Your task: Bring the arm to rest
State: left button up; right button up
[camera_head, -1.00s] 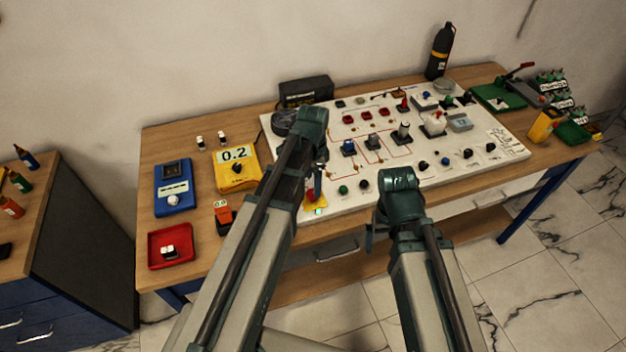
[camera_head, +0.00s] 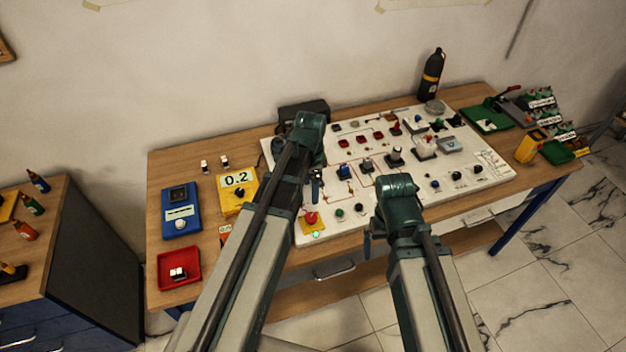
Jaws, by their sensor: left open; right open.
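My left arm rises from the bottom and bends at a dark green joint over the rig panel. My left gripper (camera_head: 316,186) is partly hidden behind that arm; its dark fingers show above the panel, just beyond the red button (camera_head: 311,218) on its yellow base. It is open, with nothing seen in it. My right arm bends at a dark green joint over the panel's front edge. My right gripper (camera_head: 368,242) is mostly hidden behind that arm; a small part shows at its left, by the table's front edge. It is open, with no held object visible.
The white panel (camera_head: 480,178) with knobs and switches fills the table's middle. A blue meter (camera_head: 181,222), a yellow 0.2 gauge (camera_head: 236,180) and a red tray (camera_head: 164,281) lie left. A black bottle (camera_head: 431,75) stands at the back. A dark cabinet (camera_head: 95,260) stands left.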

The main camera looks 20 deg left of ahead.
aim_at(311, 217)
pick_arm(q)
notch_tip(311, 217, down, 13)
jog(key=b, duration=1.3)
jog(key=shift+f, duration=0.2)
notch_tip(311, 217, up, 14)
jog(key=p, duration=1.4)
notch_tip(311, 217, down, 15)
jog(key=b, duration=1.5)
jog(key=shift+r+n, duration=0.3)
jog(key=shift+n, duration=0.2)
jog(key=n, duration=0.6)
jog(key=shift+n, duration=0.4)
